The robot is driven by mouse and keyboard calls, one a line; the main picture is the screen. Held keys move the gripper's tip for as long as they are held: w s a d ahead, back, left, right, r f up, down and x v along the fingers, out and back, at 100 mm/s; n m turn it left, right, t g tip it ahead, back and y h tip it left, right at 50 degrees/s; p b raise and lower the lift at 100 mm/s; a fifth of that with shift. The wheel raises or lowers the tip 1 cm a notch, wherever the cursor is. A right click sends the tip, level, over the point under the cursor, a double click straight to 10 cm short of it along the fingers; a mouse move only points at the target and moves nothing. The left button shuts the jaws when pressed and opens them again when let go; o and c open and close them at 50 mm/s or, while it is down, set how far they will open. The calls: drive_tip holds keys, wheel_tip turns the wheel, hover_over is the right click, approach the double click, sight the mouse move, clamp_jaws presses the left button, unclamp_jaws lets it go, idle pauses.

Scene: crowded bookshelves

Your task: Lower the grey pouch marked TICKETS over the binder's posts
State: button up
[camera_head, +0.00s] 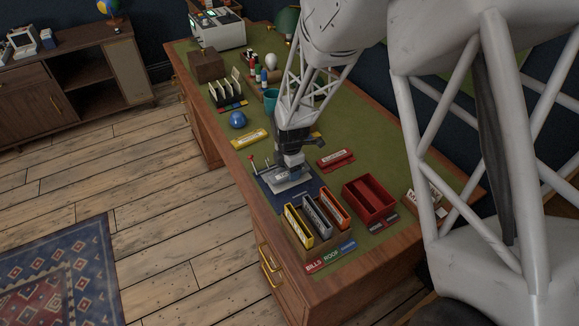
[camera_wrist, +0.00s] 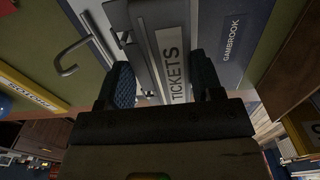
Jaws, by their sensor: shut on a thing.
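The grey pouch marked TICKETS (camera_wrist: 172,62) is between the two fingers of my gripper (camera_wrist: 165,82) in the wrist view, its white label facing the camera. In the head view my gripper (camera_head: 290,165) is low over the desk and shut on the pouch, which is mostly hidden there. The binder (camera_head: 287,187) lies below, pale metal on a dark blue panel. Whether the pouch is around any post cannot be told. The blue panel (camera_wrist: 232,40) reads GAMBROOK.
A wooden box with yellow, grey and orange files (camera_head: 318,222) stands in front. A red tray (camera_head: 368,198) and a red labelled block (camera_head: 335,159) are to the right. A yellow labelled block (camera_head: 250,138) and a blue ball (camera_head: 237,119) are behind left.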

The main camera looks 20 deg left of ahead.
drive_tip(key=shift+f, duration=0.85)
drive_tip(key=o, duration=1)
drive_tip(key=shift+o, duration=0.2)
drive_tip(key=shift+r, duration=0.1)
drive_tip(key=shift+r, duration=3.4)
drive_tip(key=shift+d, duration=0.1)
